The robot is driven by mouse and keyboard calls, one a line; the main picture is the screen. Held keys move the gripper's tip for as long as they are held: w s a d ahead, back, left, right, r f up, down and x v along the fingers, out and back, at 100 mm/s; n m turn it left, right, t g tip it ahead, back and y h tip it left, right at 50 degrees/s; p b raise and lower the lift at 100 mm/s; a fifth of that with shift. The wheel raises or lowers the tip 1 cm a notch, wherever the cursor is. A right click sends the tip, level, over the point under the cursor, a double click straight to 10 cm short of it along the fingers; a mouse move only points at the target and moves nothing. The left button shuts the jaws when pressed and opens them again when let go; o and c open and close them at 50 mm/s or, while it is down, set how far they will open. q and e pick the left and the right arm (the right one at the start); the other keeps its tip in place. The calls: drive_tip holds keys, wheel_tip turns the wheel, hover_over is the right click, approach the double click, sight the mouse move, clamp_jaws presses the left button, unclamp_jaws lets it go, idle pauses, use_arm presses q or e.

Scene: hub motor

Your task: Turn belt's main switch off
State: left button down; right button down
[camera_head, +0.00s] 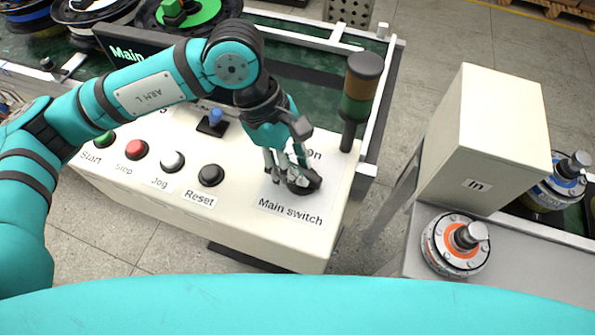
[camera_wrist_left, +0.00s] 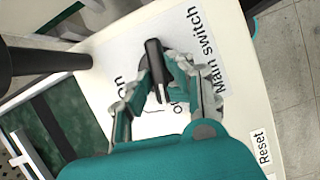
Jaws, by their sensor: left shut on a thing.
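The main switch (camera_head: 302,184) is a black rotary knob at the right end of the cream control panel (camera_head: 235,225), above the label "Main switch". My left gripper (camera_head: 290,182) reaches down from above and is shut on the knob, partly covering it. In the left wrist view, the black knob handle (camera_wrist_left: 155,68) stands between the two fingertips (camera_wrist_left: 158,85). An "on" mark shows on one side of it, and another mark beside the fingers is partly covered. My right gripper is not in either view.
Green, red, white and black buttons (camera_head: 211,175) line the panel to the left, with a blue-topped joystick (camera_head: 215,120) behind them. A signal tower (camera_head: 360,90) rises behind the switch. A box labelled "In" (camera_head: 480,140) and a hub motor (camera_head: 455,245) stand at right.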

use_arm(q)
drive_tip(key=shift+n+t+b, duration=0.4)
drive_tip(key=shift+n+b, duration=0.5)
drive_tip(key=shift+b, duration=0.15)
drive_tip(key=c, duration=1.2)
unclamp_jaws()
drive_tip(key=shift+a, duration=0.1)
drive_tip(key=shift+c, duration=0.2)
drive_tip(key=v, duration=1.2)
